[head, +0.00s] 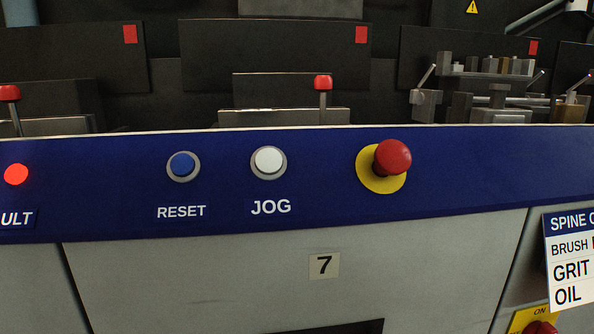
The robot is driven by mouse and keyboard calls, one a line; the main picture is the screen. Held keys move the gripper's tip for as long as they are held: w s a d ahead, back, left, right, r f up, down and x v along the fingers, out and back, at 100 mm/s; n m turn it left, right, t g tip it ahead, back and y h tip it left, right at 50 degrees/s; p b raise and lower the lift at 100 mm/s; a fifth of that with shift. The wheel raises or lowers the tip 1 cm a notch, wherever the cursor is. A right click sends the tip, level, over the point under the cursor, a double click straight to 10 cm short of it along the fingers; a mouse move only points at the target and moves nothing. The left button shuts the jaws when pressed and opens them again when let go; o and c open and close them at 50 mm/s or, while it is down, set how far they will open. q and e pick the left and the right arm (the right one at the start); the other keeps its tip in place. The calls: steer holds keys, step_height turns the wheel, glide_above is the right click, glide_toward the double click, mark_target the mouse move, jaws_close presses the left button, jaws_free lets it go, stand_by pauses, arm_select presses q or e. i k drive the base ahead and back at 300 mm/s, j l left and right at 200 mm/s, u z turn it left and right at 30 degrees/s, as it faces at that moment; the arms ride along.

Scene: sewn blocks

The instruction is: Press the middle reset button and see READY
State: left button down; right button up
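A blue reset button (183,165) in a grey ring sits on the dark blue panel (90,190), with the label RESET under it. A red lamp (16,174) glows at the left edge, above a partly cut-off label ending in "ULT" (17,219). No READY text shows in the head view. Neither of my grippers is in view.
A white JOG button (268,161) sits right of the reset button. A red mushroom button (392,157) on a yellow disc sticks out further right. Red-knobbed levers (323,83) and metal fixtures (490,85) stand behind the panel.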

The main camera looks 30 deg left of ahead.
mark_target(182, 165)
steer(key=k+u, duration=0.15)
steer(key=u, duration=1.1)
